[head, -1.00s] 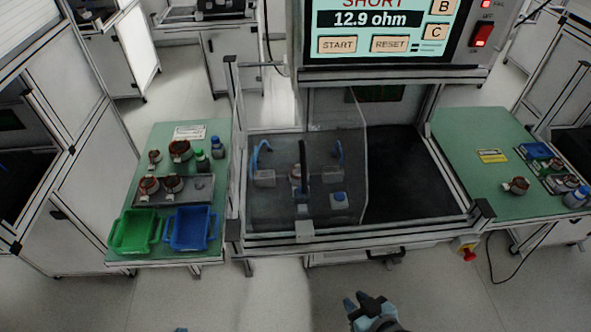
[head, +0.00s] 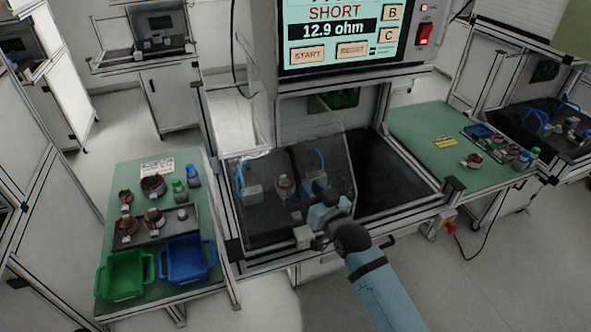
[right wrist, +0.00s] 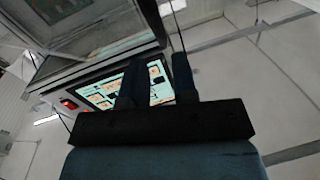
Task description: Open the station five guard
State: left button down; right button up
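The station guard (head: 262,215) is a clear, tinted panel over the left part of the test bay, and it is down. A pale block (head: 303,236) sits at its lower front edge. My right gripper (head: 322,195) is in front of the guard, close to this block; I cannot tell whether it touches. In the right wrist view, its two dark fingers (right wrist: 158,85) stand apart with nothing between them. Behind the panel, a copper-wound part (head: 284,185) and a blue clamp (head: 240,180) show dimly. My left gripper is out of view.
The test screen (head: 338,28) reads SHORT, 12.9 ohm, above the bay. A left side table (head: 120,210) holds a green bin (head: 124,275), a blue bin (head: 188,260) and several stators. A right side table (head: 425,135) holds more parts. A red button (head: 451,227) is at the front right.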

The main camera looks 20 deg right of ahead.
aim_at(298, 173)
jog(key=w, duration=0.2)
jog(key=w+a, duration=0.1)
jog(key=w, duration=0.2)
jog(key=w+p, duration=0.1)
jog(key=w, duration=0.2)
jog(key=shift+a, duration=0.2)
grip_shut()
